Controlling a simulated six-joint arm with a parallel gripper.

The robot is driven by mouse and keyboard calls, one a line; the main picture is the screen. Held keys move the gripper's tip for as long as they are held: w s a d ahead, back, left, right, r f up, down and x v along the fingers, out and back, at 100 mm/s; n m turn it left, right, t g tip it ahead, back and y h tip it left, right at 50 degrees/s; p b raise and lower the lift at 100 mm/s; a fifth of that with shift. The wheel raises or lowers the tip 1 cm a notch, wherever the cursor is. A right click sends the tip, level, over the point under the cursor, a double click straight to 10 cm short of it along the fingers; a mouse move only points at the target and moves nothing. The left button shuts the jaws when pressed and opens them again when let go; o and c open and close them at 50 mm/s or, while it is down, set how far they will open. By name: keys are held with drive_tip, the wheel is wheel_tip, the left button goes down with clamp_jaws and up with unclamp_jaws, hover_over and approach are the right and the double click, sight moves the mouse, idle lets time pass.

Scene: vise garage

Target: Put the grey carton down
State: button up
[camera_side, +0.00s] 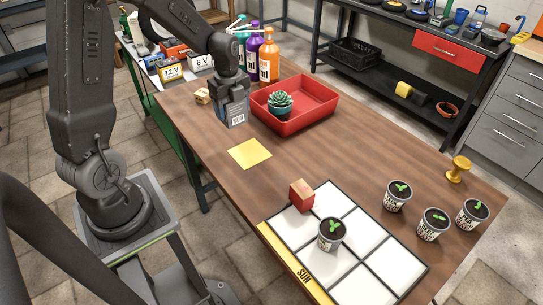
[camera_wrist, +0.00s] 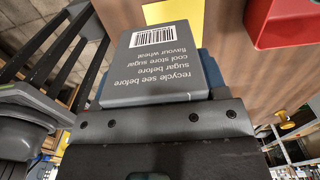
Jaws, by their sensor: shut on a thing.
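The grey carton (camera_side: 235,112) is upright in my gripper (camera_side: 231,86), over the left part of the wooden table, just left of the red tray. In the wrist view the carton (camera_wrist: 165,68) shows a barcode and printed text and fills the space in front of my gripper (camera_wrist: 160,110). The jaws are shut on it. The jaw tips are largely hidden by the carton and the wrist. I cannot tell whether its base touches the table or hangs just above it.
The red tray (camera_side: 318,117) holds a succulent (camera_side: 280,104). A wooden block (camera_side: 202,96) is close left of the carton. A yellow sheet (camera_side: 250,154) lies in front. Bottles (camera_side: 269,60) stand behind. A white-tiled board (camera_side: 365,275) bears a red block (camera_side: 301,196) and a potted seedling (camera_side: 331,234).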

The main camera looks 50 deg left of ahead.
drive_tip(key=shift+d+f, duration=0.25)
drive_tip(key=shift+d, duration=0.05)
drive_tip(key=w+d+f, duration=0.2)
drive_tip(key=d, duration=0.1)
drive_tip(key=w+d+f, duration=0.4)
drive_tip(key=d, duration=0.1)
drive_tip(key=shift+w+d+f, duration=0.1)
drive_tip(key=shift+d+f, duration=0.05)
drive_tip(key=shift+d, duration=0.15)
drive_tip(key=shift+f, duration=2.1)
drive_tip(key=shift+f, duration=0.15)
drive_tip(key=o, duration=1.4)
